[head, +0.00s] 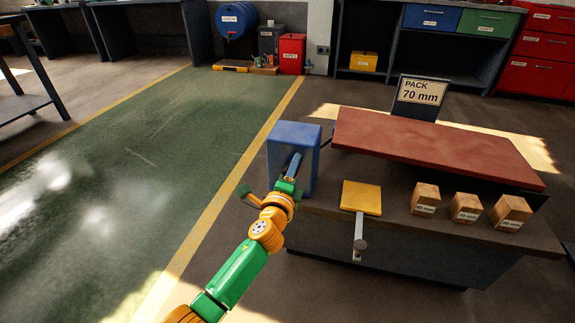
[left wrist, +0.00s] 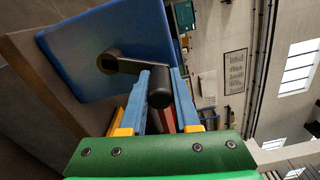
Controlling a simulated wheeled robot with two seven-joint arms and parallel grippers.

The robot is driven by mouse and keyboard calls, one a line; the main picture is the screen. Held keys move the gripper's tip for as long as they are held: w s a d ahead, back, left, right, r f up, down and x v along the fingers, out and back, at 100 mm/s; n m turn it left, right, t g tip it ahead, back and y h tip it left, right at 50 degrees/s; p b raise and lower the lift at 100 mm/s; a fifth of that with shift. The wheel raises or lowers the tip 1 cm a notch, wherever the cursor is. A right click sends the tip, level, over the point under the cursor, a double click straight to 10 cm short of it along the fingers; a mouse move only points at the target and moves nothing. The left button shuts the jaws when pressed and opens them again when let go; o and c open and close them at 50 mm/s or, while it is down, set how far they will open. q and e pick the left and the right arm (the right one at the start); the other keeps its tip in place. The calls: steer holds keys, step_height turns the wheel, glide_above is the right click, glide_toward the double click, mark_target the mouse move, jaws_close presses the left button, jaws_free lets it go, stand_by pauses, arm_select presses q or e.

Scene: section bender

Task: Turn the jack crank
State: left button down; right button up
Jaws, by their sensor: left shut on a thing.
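The blue jack housing (head: 291,145) stands at the left end of the bench. In the left wrist view the housing (left wrist: 110,35) shows a dark round hub, and a crank arm (left wrist: 128,66) runs from it to a dark cylindrical handle (left wrist: 160,92). My left gripper (head: 294,168) is at the housing's near face. In the left wrist view its two blue fingers (left wrist: 165,85) lie on either side of the handle and are shut on it. The crank is mostly hidden by my gripper in the head view. My right gripper is not in view.
A red-brown slab (head: 430,145) lies across the bench (head: 400,232). A sign (head: 421,92) reads "PACK 70 mm". The green floor (head: 130,150) at left is clear.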

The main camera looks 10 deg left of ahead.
arm_select(q)
steer(key=shift+d+f+m, duration=0.3)
steer(key=shift+d+m, duration=0.2)
steer(key=shift+m, duration=0.4)
steer(key=shift+d+f+m, duration=0.1)
steer(key=shift+d+m, duration=0.1)
steer(key=shift+m, duration=0.2)
steer(key=c, duration=0.6)
jaws_free()
steer(key=shift+d, duration=0.1)
steer(key=shift+c, duration=0.2)
